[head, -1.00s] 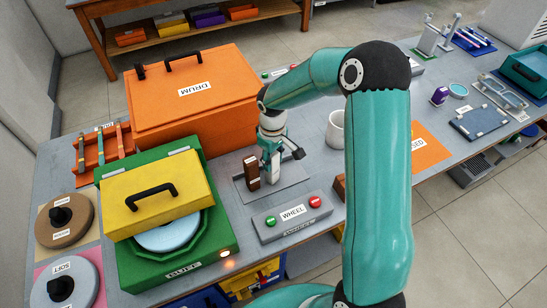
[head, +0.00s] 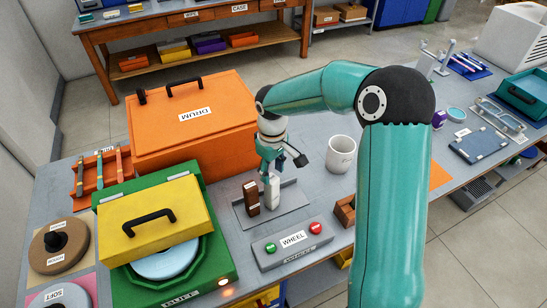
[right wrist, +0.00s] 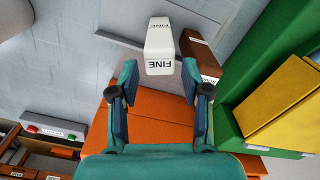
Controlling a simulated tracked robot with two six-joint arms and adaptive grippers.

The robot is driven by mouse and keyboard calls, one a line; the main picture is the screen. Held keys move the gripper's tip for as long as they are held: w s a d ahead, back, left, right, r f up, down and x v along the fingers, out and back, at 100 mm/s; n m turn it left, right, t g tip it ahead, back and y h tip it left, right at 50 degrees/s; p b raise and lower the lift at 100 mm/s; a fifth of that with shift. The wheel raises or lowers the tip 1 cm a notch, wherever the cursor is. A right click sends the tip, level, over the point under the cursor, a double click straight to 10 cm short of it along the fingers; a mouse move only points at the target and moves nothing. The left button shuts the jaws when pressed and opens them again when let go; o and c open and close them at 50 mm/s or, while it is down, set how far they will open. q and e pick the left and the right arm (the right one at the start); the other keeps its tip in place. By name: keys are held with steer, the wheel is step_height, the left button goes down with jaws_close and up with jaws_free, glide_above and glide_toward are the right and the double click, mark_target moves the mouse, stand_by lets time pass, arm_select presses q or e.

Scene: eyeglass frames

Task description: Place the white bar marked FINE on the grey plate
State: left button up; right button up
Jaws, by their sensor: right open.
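The white bar (head: 272,193) stands upright on the grey plate (head: 291,201), to the right of a brown bar (head: 251,198). In the right wrist view the white bar (right wrist: 160,45) shows its FINE label, and the brown bar (right wrist: 198,52) is beside it. My right gripper (head: 270,170) is just above the white bar, pointing down. In the right wrist view its two fingers (right wrist: 157,68) are spread apart, with the bar's near end at about the tips and gaps on both sides. It holds nothing. My left gripper is out of view.
The WHEEL button box (head: 292,243) is in front. A white mug (head: 341,154) stands to the right.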

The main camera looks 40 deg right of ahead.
step_height(320, 180, up, 6)
steer(key=shift+f, duration=0.25)
stand_by(0.5)
